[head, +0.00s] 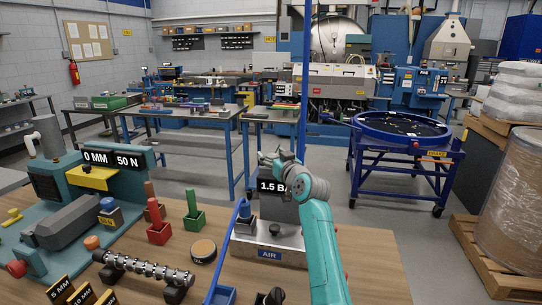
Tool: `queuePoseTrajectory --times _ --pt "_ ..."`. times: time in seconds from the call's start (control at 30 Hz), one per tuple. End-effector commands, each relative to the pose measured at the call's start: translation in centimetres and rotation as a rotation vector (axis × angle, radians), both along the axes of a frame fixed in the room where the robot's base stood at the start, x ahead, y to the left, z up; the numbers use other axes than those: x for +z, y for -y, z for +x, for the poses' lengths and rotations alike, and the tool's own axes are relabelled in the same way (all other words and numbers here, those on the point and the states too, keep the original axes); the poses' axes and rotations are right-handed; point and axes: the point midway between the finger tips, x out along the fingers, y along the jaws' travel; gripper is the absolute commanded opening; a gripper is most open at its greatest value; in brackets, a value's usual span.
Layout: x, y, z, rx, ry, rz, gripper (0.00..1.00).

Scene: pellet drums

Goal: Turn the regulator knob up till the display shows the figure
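A dark display (270,187) reads "1.5 BA", its right end covered by my arm. It is on a grey unit whose metal base carries a blue AIR label (269,254). A small blue knob-like part (245,210) stands at the left of this unit; I cannot tell for sure that it is the regulator knob. My gripper (276,158) is just above the display in the picture, apart from the blue part. Its fingers are small and partly hidden, so I cannot tell whether they are open. No separate target figure is clear.
The wooden bench holds a teal tester with a "0 MM 50 N" display (112,160), a red block (158,232), a green block (194,219), a round puck (203,250) and a metal shaft (150,270). A blue upright (303,90) rises behind my arm. Bare bench lies right of my arm.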

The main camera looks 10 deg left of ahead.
Motion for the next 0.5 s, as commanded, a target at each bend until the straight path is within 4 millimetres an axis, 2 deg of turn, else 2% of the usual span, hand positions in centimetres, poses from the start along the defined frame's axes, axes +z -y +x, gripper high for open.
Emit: queuePoseTrajectory --times 0.03,0.27,0.5 --pt "0.01 0.00 0.00 0.000 0.000 0.000 0.63" --pt "0.01 -0.02 -0.01 0.000 0.000 0.000 0.06" --pt "-0.04 -0.10 -0.03 -0.020 -0.001 -0.002 0.05"
